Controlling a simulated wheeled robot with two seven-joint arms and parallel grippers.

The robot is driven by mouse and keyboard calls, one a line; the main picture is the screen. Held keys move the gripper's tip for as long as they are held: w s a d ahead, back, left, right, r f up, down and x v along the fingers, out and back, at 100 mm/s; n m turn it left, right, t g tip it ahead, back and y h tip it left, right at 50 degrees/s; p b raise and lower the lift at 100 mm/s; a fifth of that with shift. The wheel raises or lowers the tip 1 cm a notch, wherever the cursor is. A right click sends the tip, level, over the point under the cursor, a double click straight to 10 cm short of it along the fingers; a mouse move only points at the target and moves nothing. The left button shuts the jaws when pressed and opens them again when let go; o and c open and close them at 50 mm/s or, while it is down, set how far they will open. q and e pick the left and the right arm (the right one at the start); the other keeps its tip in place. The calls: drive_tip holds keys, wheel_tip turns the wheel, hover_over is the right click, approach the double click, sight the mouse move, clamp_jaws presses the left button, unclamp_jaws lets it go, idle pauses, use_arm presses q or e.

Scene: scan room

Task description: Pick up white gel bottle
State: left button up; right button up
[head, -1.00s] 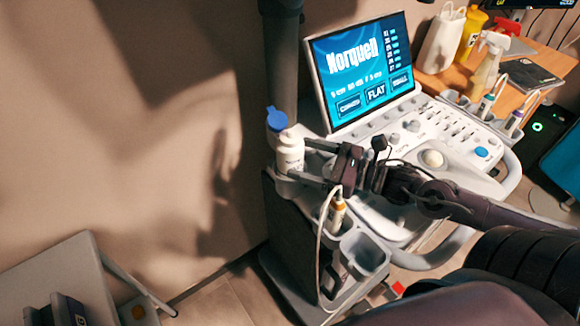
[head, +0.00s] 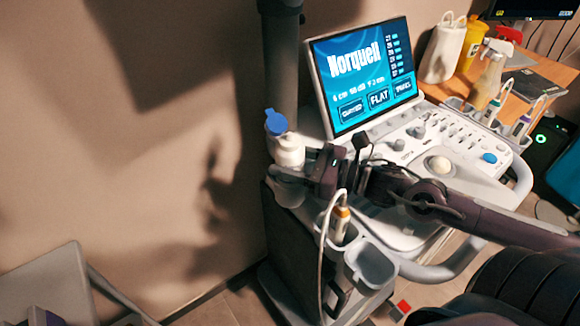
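The white gel bottle (head: 290,151) stands upright in a holder at the left side of the scanner cart in the head view. A blue cap-like part (head: 276,121) shows at its upper left. My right gripper (head: 298,163) comes in from the right, level with the bottle's body. One finger passes in front of the bottle's lower part and hides it. The other finger shows at its right, partly behind the bottle. The frames do not show whether the fingers press on the bottle. My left gripper is not in view.
The scanner screen (head: 362,75) and control panel (head: 440,150) stand close behind my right arm. A corded probe (head: 340,222) sits in a holder below the gripper, beside an empty grey cup (head: 370,265).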

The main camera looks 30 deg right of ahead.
sight(289, 134)
drive_tip(key=c, duration=0.5)
drive_tip(key=shift+c, duration=0.2)
